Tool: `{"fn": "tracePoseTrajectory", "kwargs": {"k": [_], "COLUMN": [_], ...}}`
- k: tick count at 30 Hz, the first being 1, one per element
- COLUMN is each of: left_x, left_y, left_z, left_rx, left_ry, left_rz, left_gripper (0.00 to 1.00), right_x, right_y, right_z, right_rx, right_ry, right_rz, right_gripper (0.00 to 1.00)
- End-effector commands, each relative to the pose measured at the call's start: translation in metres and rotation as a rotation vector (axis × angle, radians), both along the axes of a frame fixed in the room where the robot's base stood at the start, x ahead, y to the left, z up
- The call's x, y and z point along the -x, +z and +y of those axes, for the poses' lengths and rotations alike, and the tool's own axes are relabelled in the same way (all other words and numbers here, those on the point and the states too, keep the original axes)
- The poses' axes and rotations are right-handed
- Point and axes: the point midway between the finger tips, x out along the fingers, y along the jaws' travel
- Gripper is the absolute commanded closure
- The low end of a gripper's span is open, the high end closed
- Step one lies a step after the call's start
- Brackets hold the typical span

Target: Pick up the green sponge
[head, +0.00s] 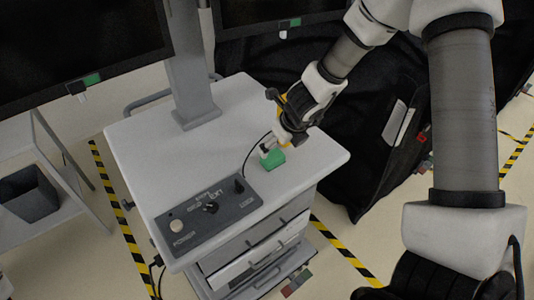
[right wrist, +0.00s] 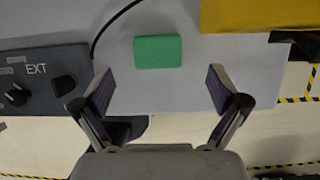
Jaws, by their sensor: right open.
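The green sponge (head: 273,159) is a small block lying flat on the grey cart top (head: 160,140), right of the control panel. In the right wrist view the sponge (right wrist: 158,52) lies ahead of the fingertips, between their lines, with clear space on both sides. My right gripper (head: 272,146) reaches in from the upper right and is close to the sponge in the head view, partly covering it. In the right wrist view its two fingers (right wrist: 160,88) are spread wide with nothing between them. My left gripper is not in view.
A dark control panel (head: 209,211) with knobs sits on the cart's front part, and a thin black cable runs from it past the sponge. A monitor post (head: 190,70) rises at the back. Black covered carts (head: 350,130) stand to the right.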

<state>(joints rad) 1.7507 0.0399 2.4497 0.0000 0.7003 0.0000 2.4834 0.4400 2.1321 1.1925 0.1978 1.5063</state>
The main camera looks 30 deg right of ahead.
Motion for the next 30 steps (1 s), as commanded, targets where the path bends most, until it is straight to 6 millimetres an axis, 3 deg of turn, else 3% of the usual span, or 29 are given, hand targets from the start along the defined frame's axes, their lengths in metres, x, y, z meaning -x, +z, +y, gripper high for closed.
{"fn": "tracePoseTrajectory", "kwargs": {"k": [1,10,19,21,24,30], "left_x": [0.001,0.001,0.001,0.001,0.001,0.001], "left_y": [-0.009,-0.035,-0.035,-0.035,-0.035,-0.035], "left_z": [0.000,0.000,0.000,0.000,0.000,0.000], "left_rx": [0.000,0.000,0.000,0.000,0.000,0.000], "left_ry": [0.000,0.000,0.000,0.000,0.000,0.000], "left_rz": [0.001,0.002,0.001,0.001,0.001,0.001], "left_gripper": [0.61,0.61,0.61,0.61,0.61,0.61], "right_x": [-0.002,-0.022,-0.026,-0.026,-0.026,-0.026], "right_y": [-0.014,-0.059,-0.064,-0.064,-0.064,-0.064], "right_z": [0.000,0.004,0.005,0.005,0.005,0.005], "right_rx": [0.002,0.004,0.004,0.004,0.004,0.004], "right_ry": [0.001,0.006,0.006,0.006,0.006,0.007], "right_rz": [0.004,0.004,0.004,0.004,0.004,0.004], "right_gripper": [0.03,0.03,0.03,0.28,0.51,0.55]}}
